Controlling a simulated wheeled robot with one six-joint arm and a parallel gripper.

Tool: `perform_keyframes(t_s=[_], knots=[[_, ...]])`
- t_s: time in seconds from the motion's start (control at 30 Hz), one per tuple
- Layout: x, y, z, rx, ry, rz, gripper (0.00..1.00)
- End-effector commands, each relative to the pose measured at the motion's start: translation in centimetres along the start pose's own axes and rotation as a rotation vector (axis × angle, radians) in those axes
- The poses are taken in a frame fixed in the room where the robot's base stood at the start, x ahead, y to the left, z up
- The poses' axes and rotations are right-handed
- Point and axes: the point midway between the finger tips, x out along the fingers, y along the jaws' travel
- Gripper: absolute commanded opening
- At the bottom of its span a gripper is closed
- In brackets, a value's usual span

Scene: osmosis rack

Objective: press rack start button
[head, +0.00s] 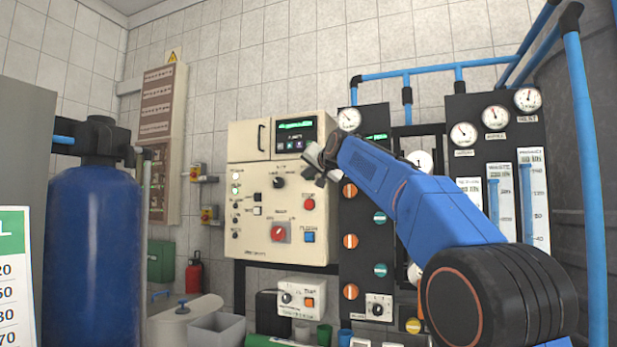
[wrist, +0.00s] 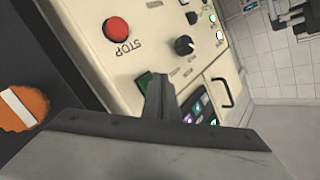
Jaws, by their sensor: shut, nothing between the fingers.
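My gripper (head: 318,163) is shut and empty at the box's upper right edge. In the wrist view its tip (wrist: 158,78) lies over the green button's edge; I cannot tell whether they touch.
A lit screen (head: 295,136) sits above the gripper, and a black knob (head: 279,183) to its left. A blue FLUSH button (head: 309,237) is below STOP. A black panel with round orange and teal knobs (head: 350,241) stands close on the right. Blue pipes (head: 430,71) run above.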

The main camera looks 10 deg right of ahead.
Motion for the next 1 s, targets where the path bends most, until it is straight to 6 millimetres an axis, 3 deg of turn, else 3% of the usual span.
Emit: perform_keyframes(t_s=[0.47, 1.0], knots=[[-0.4, -0.3, 0.3, 0.000, 0.000, -0.001, 0.00], [-3.1, -2.4, 2.3, 0.000, -0.002, -0.001, 0.00]])
